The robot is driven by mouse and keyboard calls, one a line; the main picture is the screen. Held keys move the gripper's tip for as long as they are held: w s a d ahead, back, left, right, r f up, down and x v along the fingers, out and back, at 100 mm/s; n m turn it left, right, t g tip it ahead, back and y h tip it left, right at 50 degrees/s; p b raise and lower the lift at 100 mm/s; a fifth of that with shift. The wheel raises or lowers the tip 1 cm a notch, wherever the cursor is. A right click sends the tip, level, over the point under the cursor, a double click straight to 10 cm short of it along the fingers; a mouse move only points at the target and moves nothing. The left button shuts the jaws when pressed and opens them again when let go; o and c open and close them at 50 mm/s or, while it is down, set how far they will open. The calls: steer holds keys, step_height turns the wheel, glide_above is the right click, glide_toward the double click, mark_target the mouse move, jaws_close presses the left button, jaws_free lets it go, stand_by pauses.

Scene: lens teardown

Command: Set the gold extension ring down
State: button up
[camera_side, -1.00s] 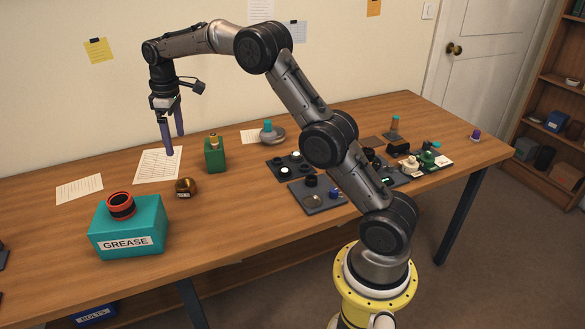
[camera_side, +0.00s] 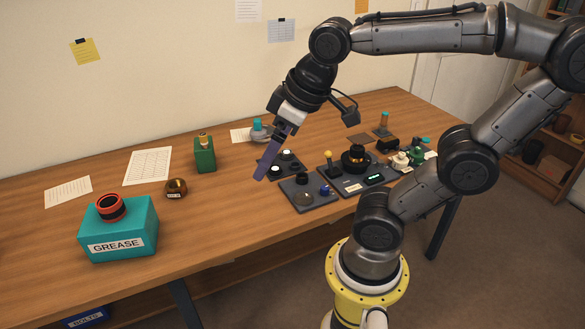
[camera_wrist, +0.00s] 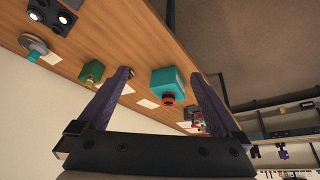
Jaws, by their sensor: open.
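The gold extension ring (camera_side: 176,188) sits on the bare tabletop, with a small white label on its side, just right of the teal grease box. It looks apart from everything around it. My gripper (camera_side: 262,179) hangs tilted to the right of the ring in the side view, well apart from it, above the table near the dark trays. In the wrist view my gripper (camera_wrist: 162,75) has its two purple fingers spread with nothing between them. The ring cannot be made out clearly there; a small dark shape beside the left fingertip may be it.
The teal grease box (camera_side: 118,232) carries a red and black ring (camera_side: 112,207). A green bottle-like container (camera_side: 205,155) stands behind the gold ring. Dark trays (camera_side: 308,199) with small parts lie at the right. Paper sheets (camera_side: 148,166) lie at the back. The front left tabletop is clear.

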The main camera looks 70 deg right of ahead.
steer(key=shift+t, duration=0.3)
steer(key=s+f, duration=0.1)
steer(key=s, duration=0.1)
steer(key=s+f, duration=0.1)
steer(key=s, duration=0.1)
steer(key=shift+a+f, duration=0.25)
steer(key=shift+f, duration=0.1)
stand_by(0.6)
